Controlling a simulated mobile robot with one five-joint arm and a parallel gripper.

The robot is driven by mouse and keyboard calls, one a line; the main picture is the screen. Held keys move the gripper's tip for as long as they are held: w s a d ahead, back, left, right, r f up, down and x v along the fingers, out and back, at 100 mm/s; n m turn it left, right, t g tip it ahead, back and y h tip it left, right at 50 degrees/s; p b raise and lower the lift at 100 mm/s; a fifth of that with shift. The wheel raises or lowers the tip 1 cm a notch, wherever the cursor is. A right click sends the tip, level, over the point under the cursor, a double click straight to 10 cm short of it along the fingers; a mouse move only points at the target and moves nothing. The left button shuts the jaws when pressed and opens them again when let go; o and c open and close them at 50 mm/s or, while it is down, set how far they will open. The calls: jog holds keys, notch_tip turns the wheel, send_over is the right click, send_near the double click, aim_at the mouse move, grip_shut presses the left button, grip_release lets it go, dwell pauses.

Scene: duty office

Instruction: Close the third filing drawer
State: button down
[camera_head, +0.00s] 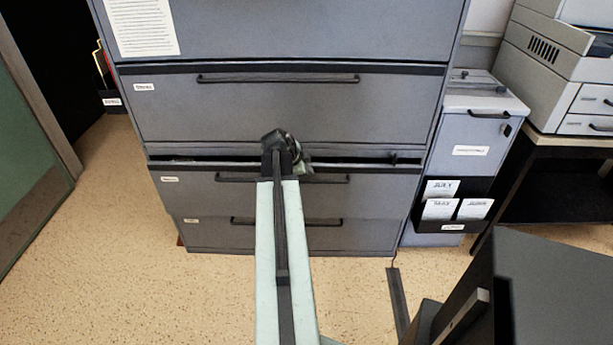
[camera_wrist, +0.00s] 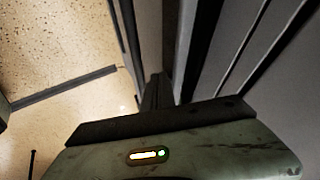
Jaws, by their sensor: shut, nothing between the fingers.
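The grey filing cabinet (camera_head: 290,115) fills the middle of the head view. Its third drawer (camera_head: 195,192) has a long dark handle (camera_head: 330,180) and stands slightly out, with a dark gap (camera_head: 215,160) along its top edge. The drawers above and below look flush. My arm reaches forward to it. My gripper (camera_head: 303,168) is shut and empty, at the height of the third drawer's top edge and handle. My arm hides the middle of that handle. In the wrist view, the closed fingers (camera_wrist: 158,92) are close to a grey drawer face; contact cannot be told.
A narrow grey cabinet (camera_head: 470,125) with a black card holder (camera_head: 455,228) stands close on the right. A printer (camera_head: 565,75) sits on a dark stand farther right. A green panel (camera_head: 30,150) is at left. Speckled floor (camera_head: 130,270) is clear at front left.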

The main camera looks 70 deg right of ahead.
jog(key=shift+w, duration=0.15)
jog(key=d, duration=0.1)
jog(key=w+d, duration=0.1)
jog(key=d, duration=0.2)
jog(key=shift+w+d+r, duration=0.1)
jog(key=shift+w+d, duration=0.2)
jog(key=shift+w, duration=0.1)
jog(key=a+r+p, duration=0.7)
jog(key=a+p, duration=0.1)
jog(key=a, duration=0.2)
jog(key=shift+r, duration=0.4)
